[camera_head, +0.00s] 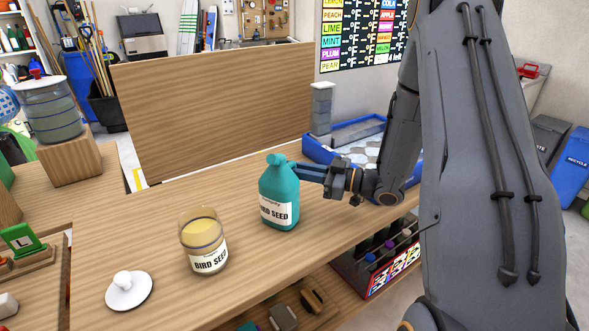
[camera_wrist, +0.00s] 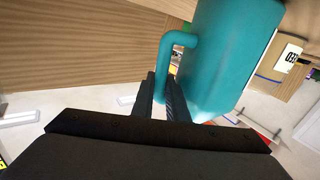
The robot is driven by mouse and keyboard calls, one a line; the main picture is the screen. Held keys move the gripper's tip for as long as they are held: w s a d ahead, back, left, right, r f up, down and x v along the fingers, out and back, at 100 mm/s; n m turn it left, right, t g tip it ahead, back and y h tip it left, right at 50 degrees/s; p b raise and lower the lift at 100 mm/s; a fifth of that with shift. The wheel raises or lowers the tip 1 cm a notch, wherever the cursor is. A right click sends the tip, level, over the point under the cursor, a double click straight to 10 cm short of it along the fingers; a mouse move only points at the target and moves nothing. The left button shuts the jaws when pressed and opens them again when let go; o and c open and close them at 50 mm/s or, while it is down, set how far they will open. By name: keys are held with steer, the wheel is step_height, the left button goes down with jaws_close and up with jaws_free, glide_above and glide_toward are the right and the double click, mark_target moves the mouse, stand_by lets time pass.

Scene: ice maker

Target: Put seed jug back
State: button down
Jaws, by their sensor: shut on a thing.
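The seed jug (camera_head: 279,196) is teal with a white "BIRD SEED" label. In the head view it stands upright at or just above the wooden counter (camera_head: 330,205); I cannot tell if it touches. My gripper (camera_head: 305,172) comes from the right and is shut on the jug's handle. In the wrist view the fingers (camera_wrist: 163,100) are at the teal handle, with the jug (camera_wrist: 225,55) beyond. A glass jar (camera_head: 204,240) labelled "BIRD SEED" holds tan seed and stands open, left of the jug. Its likely lid, a white knobbed disc (camera_head: 129,290), lies on the counter.
A blue-rimmed tray (camera_head: 318,152) lies at the counter's back right, beside a grey pillar (camera_head: 321,108). A wooden panel (camera_head: 215,105) stands behind the counter. A bottle crate (camera_head: 378,262) sits below the front edge. A large jar on a wooden block (camera_head: 70,160) is at left.

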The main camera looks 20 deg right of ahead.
steer(key=shift+f, duration=0.15)
steer(key=c, duration=1.7)
jaws_free()
steer(key=shift+c, duration=0.2)
